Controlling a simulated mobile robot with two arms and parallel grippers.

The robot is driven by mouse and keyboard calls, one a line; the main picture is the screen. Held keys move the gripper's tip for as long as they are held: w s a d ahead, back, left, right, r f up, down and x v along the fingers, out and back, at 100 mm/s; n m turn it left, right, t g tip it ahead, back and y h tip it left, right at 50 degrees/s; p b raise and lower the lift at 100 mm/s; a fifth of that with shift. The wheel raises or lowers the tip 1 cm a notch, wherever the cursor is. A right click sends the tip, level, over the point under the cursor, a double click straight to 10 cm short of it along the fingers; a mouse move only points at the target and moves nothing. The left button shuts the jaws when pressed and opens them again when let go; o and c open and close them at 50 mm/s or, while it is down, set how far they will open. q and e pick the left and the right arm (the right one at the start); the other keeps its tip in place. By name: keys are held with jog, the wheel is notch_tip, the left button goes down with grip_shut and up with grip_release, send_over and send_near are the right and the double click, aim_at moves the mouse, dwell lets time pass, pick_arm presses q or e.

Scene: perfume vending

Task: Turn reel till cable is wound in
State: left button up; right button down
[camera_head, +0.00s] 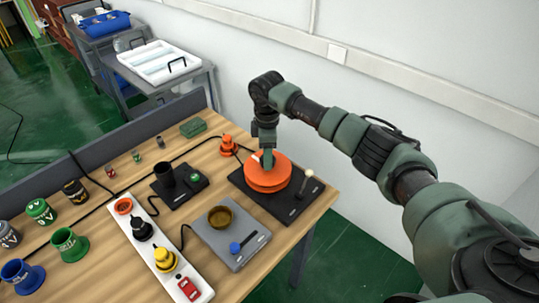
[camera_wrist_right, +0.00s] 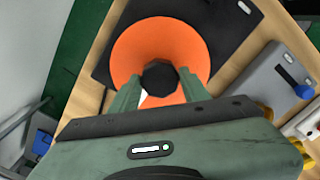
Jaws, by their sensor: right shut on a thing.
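The orange reel (camera_head: 268,175) stands on a black base plate (camera_head: 292,208) at the right end of the wooden table. My right gripper (camera_head: 267,158) reaches down onto the top of the reel. In the right wrist view, its two fingers (camera_wrist_right: 158,88) are shut on the dark faceted knob (camera_wrist_right: 158,74) at the middle of the orange reel (camera_wrist_right: 135,45). An orange plug (camera_head: 228,146) stands just left of the reel, with dark cable (camera_head: 187,152) around it and across the table. How much cable is on the reel is hidden. My left gripper is not in view.
A white-knobbed lever (camera_head: 306,180) rises from the base plate beside the reel. A grey device (camera_head: 230,238) with a brown bowl and a white power strip (camera_head: 152,250) stand in front. Several cups and small jars are at the left. A wall is behind.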

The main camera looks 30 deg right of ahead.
jog(key=c, duration=0.7)
grip_release()
notch_tip(320, 180, up, 7)
jog(key=shift+w+b, duration=0.1)
jog(key=shift+b, duration=1.05)
jog(key=shift+r, duration=0.4)
